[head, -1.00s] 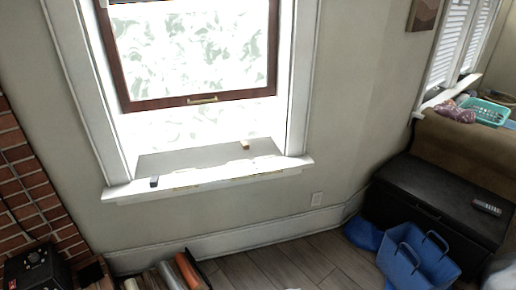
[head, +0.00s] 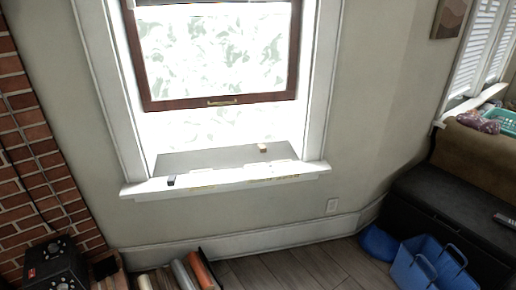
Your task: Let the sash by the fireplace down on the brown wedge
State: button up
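The window sash (head: 222,102) has a dark red-brown wooden frame with a brass handle on its bottom rail. It is raised, with an open gap between its bottom rail and the sill (head: 225,178). A small tan-brown block (head: 262,147), which looks like the brown wedge, sits on the sill's inner part, right of the middle. A small dark block (head: 171,180) lies at the sill's left front. My gripper is not in view.
A brick fireplace wall (head: 35,150) is at the left, with a black box (head: 55,262) at its foot. Rolls in a holder (head: 180,272) stand below the window. A blue bag (head: 430,265) and black chest (head: 455,215) are at the right. Wood floor (head: 285,265) lies between.

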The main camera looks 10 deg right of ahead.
aim_at(150, 105)
jog(key=i, duration=0.85)
jog(key=z, duration=0.05)
